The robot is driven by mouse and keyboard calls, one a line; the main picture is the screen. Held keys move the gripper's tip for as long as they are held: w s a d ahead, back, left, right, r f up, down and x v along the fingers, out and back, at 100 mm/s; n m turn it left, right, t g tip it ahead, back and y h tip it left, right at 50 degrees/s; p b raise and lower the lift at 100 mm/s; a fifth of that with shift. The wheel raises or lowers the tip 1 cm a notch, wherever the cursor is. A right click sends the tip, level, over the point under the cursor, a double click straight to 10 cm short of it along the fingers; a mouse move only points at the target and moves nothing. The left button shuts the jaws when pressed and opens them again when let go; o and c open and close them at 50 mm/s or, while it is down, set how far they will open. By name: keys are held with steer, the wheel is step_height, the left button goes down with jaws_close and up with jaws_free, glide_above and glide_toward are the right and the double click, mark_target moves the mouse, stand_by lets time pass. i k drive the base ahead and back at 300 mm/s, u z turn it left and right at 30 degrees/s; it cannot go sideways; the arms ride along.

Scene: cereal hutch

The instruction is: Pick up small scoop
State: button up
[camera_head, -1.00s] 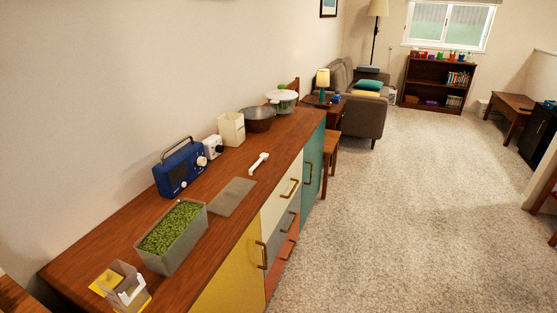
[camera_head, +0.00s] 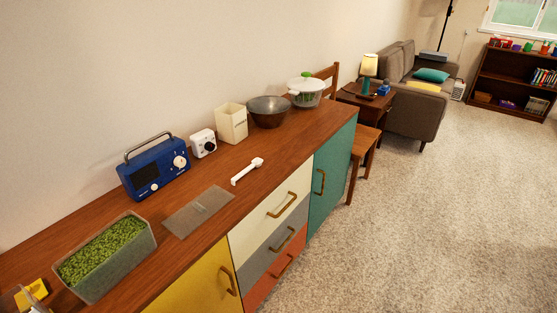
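The small scoop (camera_head: 247,171) is white with a long handle. It lies flat on the wooden top of the hutch (camera_head: 290,147), right of a grey flat mat and in front of a cream canister. Nothing touches it. My gripper is not in view.
A grey mat (camera_head: 198,212) lies flat. Carpet (camera_head: 410,220) is clear at right.

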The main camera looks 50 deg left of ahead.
mark_target(256, 162)
steer(key=i, duration=2)
steer(key=u, duration=3.95)
steer(key=i, duration=1.05)
